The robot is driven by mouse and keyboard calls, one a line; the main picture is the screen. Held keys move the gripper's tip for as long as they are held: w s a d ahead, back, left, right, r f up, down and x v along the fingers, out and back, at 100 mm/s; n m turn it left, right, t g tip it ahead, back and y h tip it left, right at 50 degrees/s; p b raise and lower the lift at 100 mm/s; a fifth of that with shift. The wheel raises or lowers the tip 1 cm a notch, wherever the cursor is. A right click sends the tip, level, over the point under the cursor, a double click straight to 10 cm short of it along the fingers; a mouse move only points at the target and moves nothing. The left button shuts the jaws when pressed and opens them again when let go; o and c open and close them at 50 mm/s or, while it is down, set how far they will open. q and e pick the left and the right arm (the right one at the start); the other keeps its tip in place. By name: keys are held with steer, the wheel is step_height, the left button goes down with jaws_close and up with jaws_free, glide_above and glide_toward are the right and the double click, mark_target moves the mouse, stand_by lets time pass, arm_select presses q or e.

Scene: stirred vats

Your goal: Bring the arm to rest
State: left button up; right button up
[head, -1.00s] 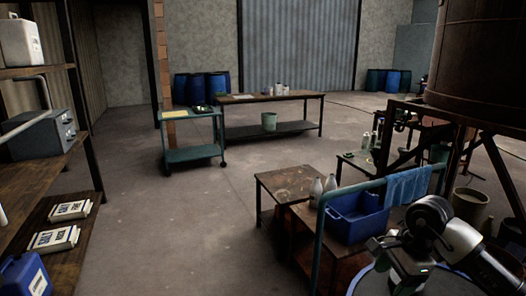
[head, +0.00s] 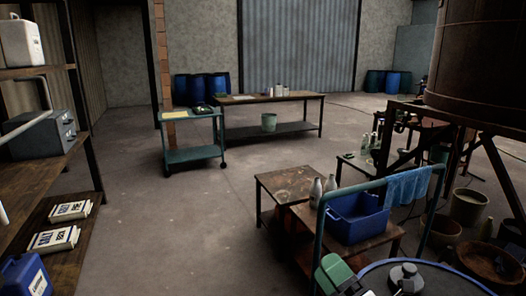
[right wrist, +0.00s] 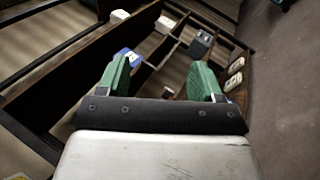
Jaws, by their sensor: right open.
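My right gripper (head: 334,274) shows only in part at the bottom edge of the head view, as a green finger and a grey piece. It is left of the blue-rimmed round vat (head: 455,268), which has a grey knob (head: 406,278) on top. In the right wrist view my right gripper (right wrist: 161,72) has its two green fingers apart, with nothing held between them. Beyond the fingers is the dark shelf unit, seen tilted. My left gripper is in no view.
A wooden shelf (head: 70,258) with white packs (head: 55,239) and a blue jug (head: 24,276) stands at left. A low table with a blue bin (head: 355,219) and a teal rail with a blue towel (head: 408,186) stand ahead. Open floor (head: 180,220) lies between.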

steer(key=s+d+f+m+g+h, duration=0.2)
steer(key=s+d+f+m+h, duration=0.15)
steer(key=f+m+h, duration=0.5)
steer(key=s+d+f+m+g+h, duration=0.2)
steer(key=d+f+m+h, duration=0.3)
steer(key=m, duration=0.6)
steer(key=s+f+m+g, duration=0.3)
steer(key=s+f+g, duration=0.3)
steer(key=s, duration=0.3)
steer(key=s+f+m+g, duration=0.4)
steer(key=s+f+g, duration=0.15)
steer(key=s, duration=0.45)
step_height(320, 180, down, 23)
steer(key=g+p, duration=0.1)
steer(key=s+d+f+n+g+p, duration=0.1)
steer(key=s+d+f, duration=0.2)
steer(key=s+f, duration=1.3)
steer(key=shift+s+y+p, duration=0.3)
steer(key=shift+s+y, duration=0.05)
